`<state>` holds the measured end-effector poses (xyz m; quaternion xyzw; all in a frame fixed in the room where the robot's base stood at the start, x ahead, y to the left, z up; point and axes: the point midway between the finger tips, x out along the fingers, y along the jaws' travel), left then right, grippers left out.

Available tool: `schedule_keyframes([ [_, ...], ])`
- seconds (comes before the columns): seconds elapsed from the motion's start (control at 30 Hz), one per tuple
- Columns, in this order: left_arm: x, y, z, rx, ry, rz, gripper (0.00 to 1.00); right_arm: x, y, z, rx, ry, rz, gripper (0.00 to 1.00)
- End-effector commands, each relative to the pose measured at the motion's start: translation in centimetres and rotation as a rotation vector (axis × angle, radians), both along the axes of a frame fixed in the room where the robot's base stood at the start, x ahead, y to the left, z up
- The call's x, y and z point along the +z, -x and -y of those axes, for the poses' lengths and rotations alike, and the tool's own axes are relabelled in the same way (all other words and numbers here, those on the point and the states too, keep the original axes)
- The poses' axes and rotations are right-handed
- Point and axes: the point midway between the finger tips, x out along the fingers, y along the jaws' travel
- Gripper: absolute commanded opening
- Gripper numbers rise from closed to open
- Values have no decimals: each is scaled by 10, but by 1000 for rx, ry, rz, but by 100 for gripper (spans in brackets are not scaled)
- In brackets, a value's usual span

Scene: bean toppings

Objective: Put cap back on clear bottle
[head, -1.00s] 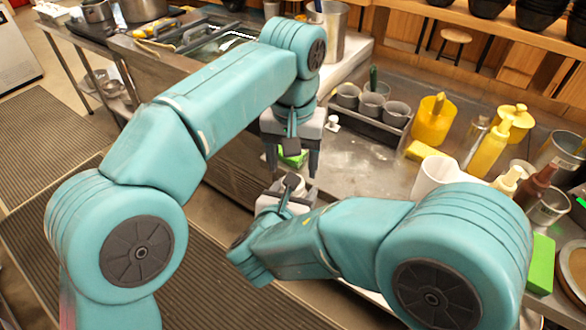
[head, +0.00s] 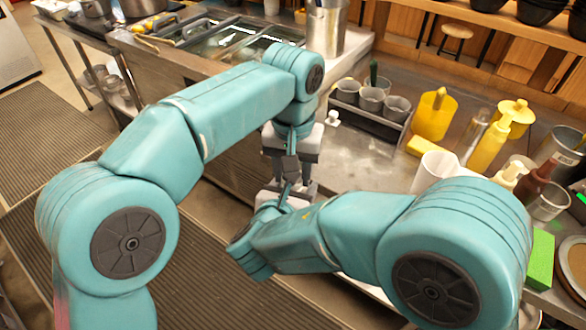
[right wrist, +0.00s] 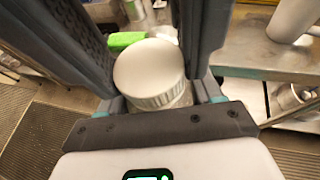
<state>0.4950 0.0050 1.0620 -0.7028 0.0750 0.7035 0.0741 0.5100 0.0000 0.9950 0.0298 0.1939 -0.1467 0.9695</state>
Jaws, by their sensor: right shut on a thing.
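A white ridged cap (right wrist: 150,72) sits over the bottle's top in the right wrist view. A little of the pale, clear bottle (right wrist: 182,98) shows under it. My right gripper (head: 285,193) is shut on the bottle and holds it in front of the counter. My left gripper (head: 292,175) is above, pointing down with its fingers apart. Its dark fingers stand on both sides of the cap in the right wrist view (right wrist: 152,60). I cannot tell if they touch it. The grippers hide most of the bottle in the head view.
A green sponge (right wrist: 126,40) lies behind the cap. The counter holds a rack of grey cups (head: 370,100), a yellow jug (head: 433,116), a white cup (head: 432,172) and a yellow bottle (head: 489,146). Bare counter (head: 352,153) lies right of my left gripper.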

Motion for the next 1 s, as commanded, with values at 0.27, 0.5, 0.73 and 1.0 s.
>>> schedule_keyframes([
  [0.27,0,0,0,-268,0,0,8,1,0,0,-1,-1,2,0],
  [0.5,0,0,0,-276,0,0,8,1,0,0,-1,-1,2,0],
  [0.73,0,0,0,-274,0,0,70,1,0,0,0,0,2,0],
  [1.0,13,-1,0,-273,2,3,70,1,0,0,0,0,2,0],
])
